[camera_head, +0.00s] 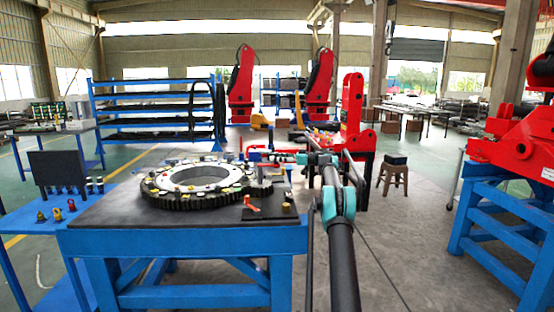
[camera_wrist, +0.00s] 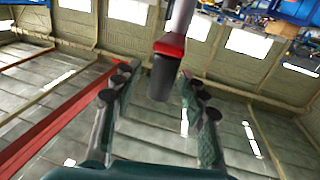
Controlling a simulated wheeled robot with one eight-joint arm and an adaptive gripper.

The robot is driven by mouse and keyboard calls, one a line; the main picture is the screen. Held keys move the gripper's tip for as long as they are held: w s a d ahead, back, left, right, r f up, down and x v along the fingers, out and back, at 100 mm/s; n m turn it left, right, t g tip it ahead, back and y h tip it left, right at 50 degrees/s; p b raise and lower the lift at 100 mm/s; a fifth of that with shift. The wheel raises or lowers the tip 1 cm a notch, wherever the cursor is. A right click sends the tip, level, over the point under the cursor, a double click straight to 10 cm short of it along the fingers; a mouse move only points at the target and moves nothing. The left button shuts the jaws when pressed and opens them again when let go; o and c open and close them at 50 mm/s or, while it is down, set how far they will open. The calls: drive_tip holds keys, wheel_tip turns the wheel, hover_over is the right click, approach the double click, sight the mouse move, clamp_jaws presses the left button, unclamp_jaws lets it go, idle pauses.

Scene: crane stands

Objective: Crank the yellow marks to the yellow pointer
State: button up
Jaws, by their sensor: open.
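A large dark toothed ring (camera_head: 190,203) lies flat on the black-topped blue table (camera_head: 130,212) in the head view. Small coloured marks, some yellow, sit around its top; they are too small to tell apart. I cannot pick out the yellow pointer for sure. An orange-red piece (camera_head: 250,206) stands at the ring's front right. My gripper (camera_wrist: 160,82) is open in the wrist view. A dark cylindrical grip (camera_wrist: 162,78) with a red collar, on a grey rod, shows between its fingers, with gaps on both sides. In the head view my gripper is small, near the ring's far right side.
A blue rack (camera_head: 150,110) is behind. Red crane parts (camera_head: 350,125) stand beyond my arm, and a red machine (camera_head: 520,145) on a blue stand is at right. A stool (camera_head: 394,172) stands on the floor.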

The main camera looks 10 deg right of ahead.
drive_tip(key=v, duration=1.2)
